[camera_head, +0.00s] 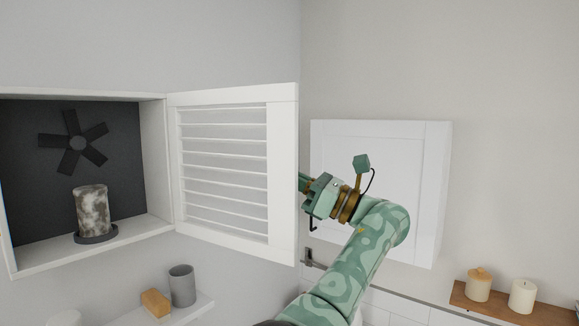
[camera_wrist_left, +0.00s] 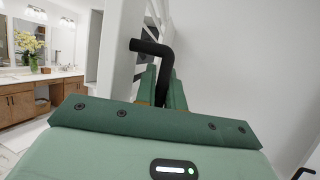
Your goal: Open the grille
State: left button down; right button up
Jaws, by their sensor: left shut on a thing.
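The grille (camera_head: 222,165) is a white slatted door hinged on the right side of a white wall box (camera_head: 155,165). It stands swung wide open, so the dark inside of the box shows. My left gripper (camera_head: 304,184) is at the free edge of the grille, its fingertips partly hidden behind the frame. In the left wrist view my left gripper (camera_wrist_left: 161,95) is shut on the black bent handle (camera_wrist_left: 152,47), which stands out beside the white frame. The handle is hidden in the head view. My right gripper is not in view.
Inside the box are a dark fan (camera_head: 77,143) and a mottled cylinder (camera_head: 92,212) on a dark dish. A closed white cabinet (camera_head: 365,150) hangs behind my arm. Below are a shelf with a grey cup (camera_head: 182,286) and a wooden board with candles (camera_head: 522,296).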

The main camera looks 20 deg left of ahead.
pick_arm(q)
jog(key=shift+w+n+g, duration=0.3)
jog(key=shift+w+g, duration=0.1)
jog(key=shift+w, duration=0.1)
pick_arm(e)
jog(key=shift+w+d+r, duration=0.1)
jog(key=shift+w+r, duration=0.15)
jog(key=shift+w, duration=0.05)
pick_arm(q)
jog(key=shift+s+a, duration=0.1)
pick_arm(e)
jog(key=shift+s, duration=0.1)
pick_arm(q)
jog(key=c, duration=1.8)
grip_release()
jog(key=shift+o, duration=0.2)
jog(key=shift+a, duration=0.15)
jog(key=shift+f, duration=0.1)
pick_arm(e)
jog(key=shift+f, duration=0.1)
